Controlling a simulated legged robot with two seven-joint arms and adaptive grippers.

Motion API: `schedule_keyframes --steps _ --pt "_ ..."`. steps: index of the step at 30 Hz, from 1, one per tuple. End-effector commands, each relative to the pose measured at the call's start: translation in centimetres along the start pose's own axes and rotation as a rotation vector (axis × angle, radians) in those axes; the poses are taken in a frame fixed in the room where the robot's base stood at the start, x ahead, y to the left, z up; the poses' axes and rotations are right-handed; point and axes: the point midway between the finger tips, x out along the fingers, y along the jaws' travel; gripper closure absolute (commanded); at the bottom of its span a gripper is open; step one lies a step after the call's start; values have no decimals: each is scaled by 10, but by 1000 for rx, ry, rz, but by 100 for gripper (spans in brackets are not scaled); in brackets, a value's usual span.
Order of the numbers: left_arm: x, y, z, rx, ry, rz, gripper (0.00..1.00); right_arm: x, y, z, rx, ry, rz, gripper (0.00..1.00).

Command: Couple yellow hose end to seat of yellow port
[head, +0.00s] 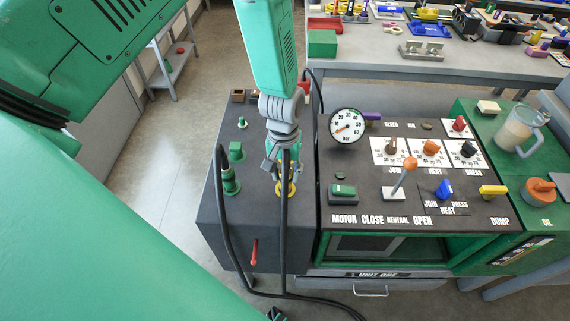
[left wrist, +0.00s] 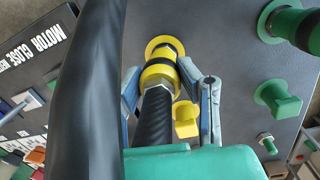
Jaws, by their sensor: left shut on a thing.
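My left gripper (head: 284,168) points down over the dark left panel of the cart. In the left wrist view its two fingers (left wrist: 170,92) are closed around the yellow hose end (left wrist: 158,76), a yellow collar with a metal part on a black hose. The yellow port (head: 286,190) is directly below, and its yellow ring also shows in the left wrist view (left wrist: 161,43). The hose end is lined up over the ring and touches or nearly touches it; whether it is fully seated is hidden. My right gripper is not in view.
A green hose end (head: 230,182) stands in a green port to the left. A green cap (head: 236,151) and a yellow cap (left wrist: 186,121) are close by. The control panel with its gauge (head: 346,126) and orange-knobbed lever (head: 410,164) is to the right. The black hose hangs over the cart's front.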

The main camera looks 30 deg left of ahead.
Motion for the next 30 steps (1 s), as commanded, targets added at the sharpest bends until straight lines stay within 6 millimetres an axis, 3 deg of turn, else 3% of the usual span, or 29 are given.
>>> schedule_keyframes --steps 5,6,7,20,30 --pt "5 0 0 1 -1 2 100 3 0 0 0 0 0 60" --pt "4 0 0 1 -1 3 55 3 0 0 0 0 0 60" --pt "4 0 0 1 -1 3 45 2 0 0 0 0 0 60" --pt "-5 1 -1 1 1 2 45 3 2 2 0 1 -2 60" --pt "-72 0 -2 1 3 4 45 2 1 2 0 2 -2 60"
